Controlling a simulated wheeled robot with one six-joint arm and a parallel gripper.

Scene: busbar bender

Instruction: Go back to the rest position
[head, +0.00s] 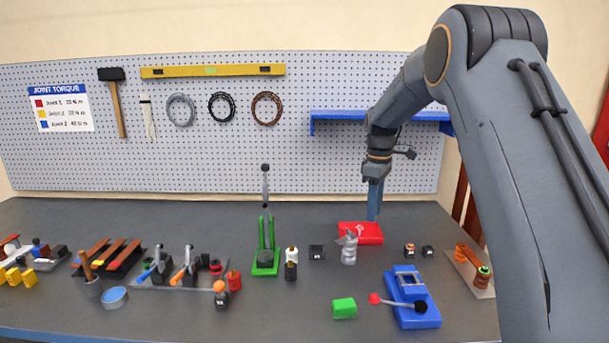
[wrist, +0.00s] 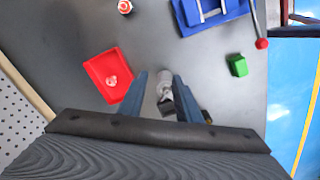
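My gripper (head: 374,212) points down over the back right of the bench, close behind the red tray (head: 360,226) in the head view. In the wrist view its two blue fingers (wrist: 159,77) stand apart with nothing clasped between them. A silver-grey fixture (head: 349,250) stands on the bench in front of the tray. It also shows in the wrist view (wrist: 164,86), beyond the gap between the fingers. The red tray (wrist: 104,66) lies to the left of the fingers there, with a small pale item in it.
A blue bender (head: 411,299) with a red-knobbed lever and a green block (head: 344,308) stand at front right. A green lever press (head: 265,262) stands mid-bench. A blue shelf (head: 330,117) on the pegboard (head: 220,160) is behind my arm. The bench's back strip is clear.

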